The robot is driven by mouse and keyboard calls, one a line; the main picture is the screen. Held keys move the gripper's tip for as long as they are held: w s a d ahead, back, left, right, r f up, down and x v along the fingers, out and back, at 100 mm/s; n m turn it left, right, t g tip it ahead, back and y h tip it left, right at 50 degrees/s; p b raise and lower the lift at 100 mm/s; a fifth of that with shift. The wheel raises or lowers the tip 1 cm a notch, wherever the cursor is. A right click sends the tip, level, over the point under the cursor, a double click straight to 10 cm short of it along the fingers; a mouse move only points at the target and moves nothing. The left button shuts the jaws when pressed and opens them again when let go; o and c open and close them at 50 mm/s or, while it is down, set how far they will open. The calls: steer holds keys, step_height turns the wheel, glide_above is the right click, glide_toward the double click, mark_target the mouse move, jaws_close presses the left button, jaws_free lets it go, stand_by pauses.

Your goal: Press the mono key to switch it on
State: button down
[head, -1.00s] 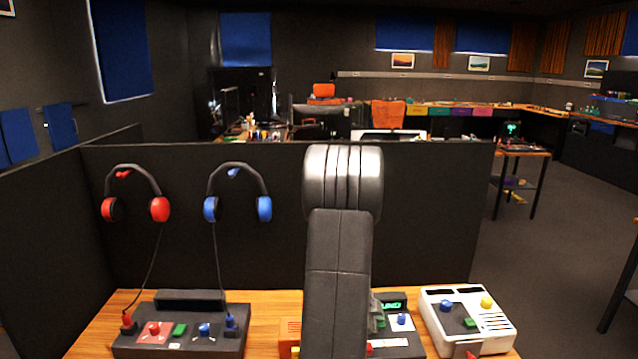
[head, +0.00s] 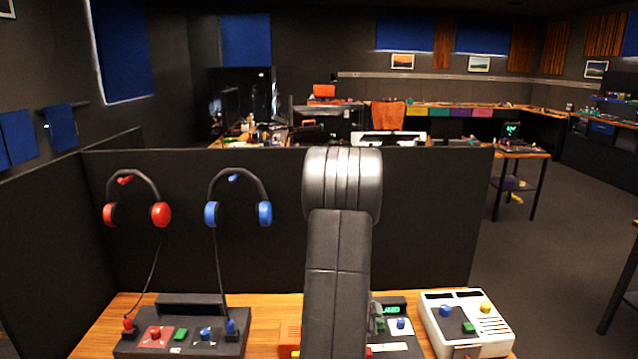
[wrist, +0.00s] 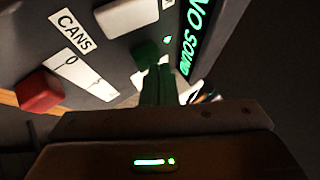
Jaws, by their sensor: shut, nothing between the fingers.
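The middle panel, dark grey, stands on the wooden desk (head: 268,312), partly hidden behind my arm in the head view. Its green display (head: 391,309) also shows in the wrist view (wrist: 194,42), reading "NO SOUND". The wrist view shows a pale key (wrist: 127,15), a small dark green part (wrist: 147,52), and a red slider knob (wrist: 39,92) on a white strip by the "CANS" label. No mono label is readable. My gripper (wrist: 158,82) is shut and empty, its green-tinted fingers pointing at the green part. I cannot tell whether they touch it.
A dark box (head: 185,335) with red, green and blue controls is at the left, wired to red headphones (head: 137,200) and blue headphones (head: 238,197) on the partition (head: 430,215). A white device (head: 470,325) stands close on the right.

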steer(key=shift+r+p, duration=3.05)
steer(key=shift+p, duration=0.3)
steer(key=shift+f, duration=0.1)
